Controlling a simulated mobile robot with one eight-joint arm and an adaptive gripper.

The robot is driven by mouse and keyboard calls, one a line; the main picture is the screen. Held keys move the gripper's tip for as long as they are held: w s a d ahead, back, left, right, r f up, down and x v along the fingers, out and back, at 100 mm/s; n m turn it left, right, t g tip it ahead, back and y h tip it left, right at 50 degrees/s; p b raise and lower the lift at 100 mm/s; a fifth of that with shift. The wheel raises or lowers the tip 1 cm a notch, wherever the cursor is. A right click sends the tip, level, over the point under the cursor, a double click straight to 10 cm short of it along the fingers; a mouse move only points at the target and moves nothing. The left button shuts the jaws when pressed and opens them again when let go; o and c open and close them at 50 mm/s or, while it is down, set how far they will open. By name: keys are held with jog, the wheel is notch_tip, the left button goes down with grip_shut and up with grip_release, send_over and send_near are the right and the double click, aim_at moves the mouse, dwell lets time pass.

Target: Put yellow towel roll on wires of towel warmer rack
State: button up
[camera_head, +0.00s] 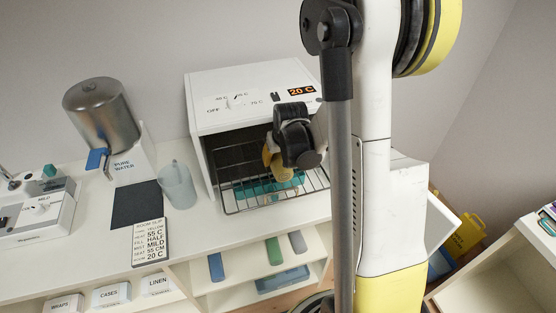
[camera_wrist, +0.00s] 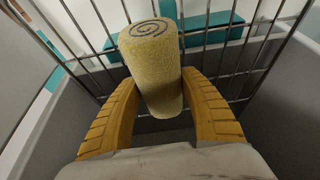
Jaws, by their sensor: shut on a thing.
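A yellow towel roll (camera_wrist: 152,60) with a spiral end stands between the two yellow fingers of my gripper (camera_wrist: 158,98) in the wrist view. The gripper is shut on it. Behind the roll are the thin metal wires of the warmer rack (camera_wrist: 98,42); I cannot tell whether the roll touches them. In the head view my gripper (camera_head: 268,158) is at the open front of the white towel warmer (camera_head: 225,115), over its wire rack (camera_head: 240,208). The roll is mostly hidden there by the gripper. Teal items (camera_head: 285,183) show at the rack.
A metal water dispenser (camera_head: 98,108), a clear pitcher (camera_head: 178,184), a dark mat (camera_head: 137,204) and a printed card (camera_head: 151,242) stand left on the white counter. The warmer's display reads 20 C. Shelves below hold blue, green and grey items. The warmer's side walls limit room.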

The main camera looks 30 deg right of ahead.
jog(key=shift+f, duration=0.2)
jog(key=o, duration=1.2)
jog(key=shift+r, duration=0.1)
jog(key=shift+r, duration=0.25)
jog(key=p+v, duration=0.3)
jog(key=v, duration=0.9)
jog(key=shift+s+a+f, duration=0.1)
jog(key=s+a+r+n+t, duration=0.1)
jog(key=s+a+r, duration=0.4)
jog(key=a, duration=0.3)
jog(key=s+a+r+n+t+y, duration=0.1)
jog(key=s+a+r+n+t, duration=0.1)
jog(key=s+a+r, duration=0.3)
jog(key=s+a, duration=0.3)
jog(key=a, duration=0.1)
jog(key=shift+s+r, duration=0.15)
jog(key=shift+r, duration=0.15)
